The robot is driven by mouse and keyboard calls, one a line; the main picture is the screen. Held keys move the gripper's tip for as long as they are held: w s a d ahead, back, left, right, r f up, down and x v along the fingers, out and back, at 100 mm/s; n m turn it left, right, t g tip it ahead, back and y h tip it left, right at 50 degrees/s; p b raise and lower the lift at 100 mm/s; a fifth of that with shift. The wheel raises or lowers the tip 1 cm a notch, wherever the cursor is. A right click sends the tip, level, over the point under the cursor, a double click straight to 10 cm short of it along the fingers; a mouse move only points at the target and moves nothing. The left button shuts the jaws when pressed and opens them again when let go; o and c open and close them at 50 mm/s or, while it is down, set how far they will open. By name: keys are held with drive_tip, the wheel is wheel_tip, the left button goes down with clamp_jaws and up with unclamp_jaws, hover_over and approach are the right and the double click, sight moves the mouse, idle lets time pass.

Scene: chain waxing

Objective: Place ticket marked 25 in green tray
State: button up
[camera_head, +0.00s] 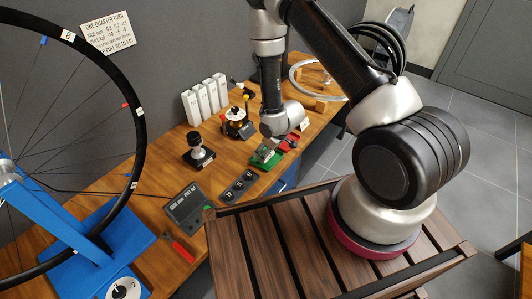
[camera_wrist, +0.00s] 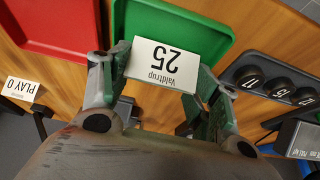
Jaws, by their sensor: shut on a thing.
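The white ticket marked 25 (camera_wrist: 163,63) is between the fingers of my gripper (camera_wrist: 152,80) in the wrist view, its print upside down. It overlaps the near edge of the green tray (camera_wrist: 180,22); its height above the tray is unclear. In the head view my gripper (camera_head: 268,150) is low over the green tray (camera_head: 259,163) on the wooden bench, and covers part of it. The ticket is not clearly visible there.
A red tray (camera_wrist: 50,25) lies beside the green one. A dark holder with round numbered pieces (camera_wrist: 278,82) is on the other side. A card reading PLAY 0 (camera_wrist: 21,90) stands near the red tray. A grey display device (camera_head: 189,208) and red-handled pliers (camera_head: 178,247) lie further left on the bench.

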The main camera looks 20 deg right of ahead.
drive_tip(key=shift+f, duration=0.5)
drive_tip(key=shift+f, duration=0.1)
drive_tip(key=o, duration=0.4)
